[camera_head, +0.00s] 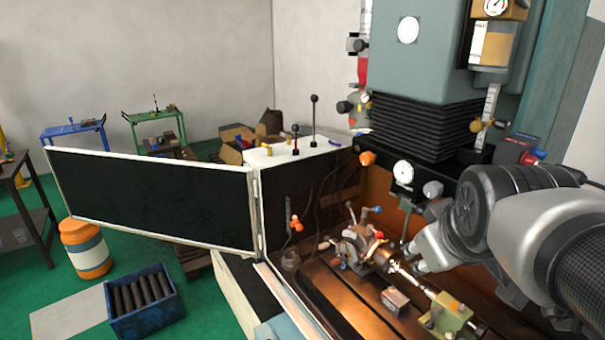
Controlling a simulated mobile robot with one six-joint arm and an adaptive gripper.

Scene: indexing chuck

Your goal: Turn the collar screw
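The indexing chuck (362,245) sits on the machine table (325,283) inside the enclosure, with blue-tipped and red-tipped handles around it. A bright shaft (408,272) runs from its right side toward a pale green support block (447,314). The collar screw is too small to pick out. My arm reaches in from the right, and my gripper (413,266) is close beside the right side of the chuck, over the shaft. Its fingertips are small and partly hidden, so I cannot tell whether they touch anything or are open or shut.
A small metal block (394,301) sits in front of the shaft. The black spindle bellows (425,122) hang above. A dial gauge (403,173) stands behind the chuck. The open enclosure door (150,197) extends left. The table's front left part is clear.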

